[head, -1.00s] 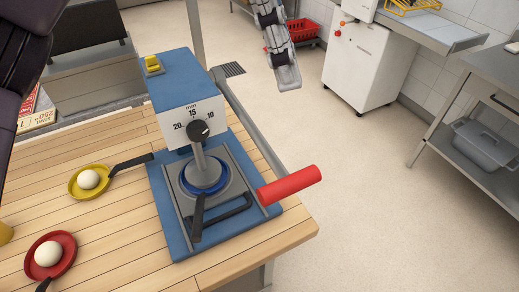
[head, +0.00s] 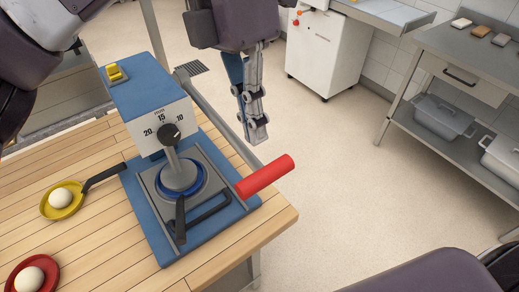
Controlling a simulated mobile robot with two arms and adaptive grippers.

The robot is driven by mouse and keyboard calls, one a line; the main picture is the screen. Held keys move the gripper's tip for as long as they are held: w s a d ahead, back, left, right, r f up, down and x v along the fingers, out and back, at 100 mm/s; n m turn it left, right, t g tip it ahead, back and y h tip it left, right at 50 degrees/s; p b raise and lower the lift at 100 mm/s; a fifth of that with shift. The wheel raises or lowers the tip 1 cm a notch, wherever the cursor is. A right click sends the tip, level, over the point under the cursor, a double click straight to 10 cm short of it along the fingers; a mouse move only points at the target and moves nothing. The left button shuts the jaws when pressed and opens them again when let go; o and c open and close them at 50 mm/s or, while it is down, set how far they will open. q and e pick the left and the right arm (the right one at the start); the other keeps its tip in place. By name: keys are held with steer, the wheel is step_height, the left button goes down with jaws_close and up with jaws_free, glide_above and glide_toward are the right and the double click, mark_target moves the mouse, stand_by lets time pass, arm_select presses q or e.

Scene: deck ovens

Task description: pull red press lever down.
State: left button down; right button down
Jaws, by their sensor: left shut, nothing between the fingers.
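The press (head: 152,105) is a blue machine on the wooden table, with a dial and a round plunger over its base. Its lever is a grey arm along the right side that ends in a red handle (head: 265,176), which juts out past the table's right edge. My left gripper (head: 257,135) is shut and empty, fingers pointing down, behind the red handle in the picture. A gap shows between the fingertips and the handle. My right gripper is out of view.
A yellow pan (head: 75,209) and a red pan (head: 48,266), each with a pale ball, stand left of the press on the table (head: 110,238). A steel shelf table (head: 400,112) is at right. The floor between is clear.

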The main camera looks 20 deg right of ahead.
mark_target(258, 168)
arm_select(q)
steer(key=p+x, duration=0.1)
steer(key=x, duration=0.4)
steer(key=shift+f, duration=0.15)
steer(key=shift+f, duration=0.1)
steer(key=shift+f+b, duration=0.3)
step_height(258, 168, down, 3)
steer(key=b, duration=0.3)
steer(key=shift+f, duration=0.1)
steer(key=shift+s+a, duration=0.1)
steer(key=shift+s, duration=0.05)
steer(key=shift+f, duration=0.1)
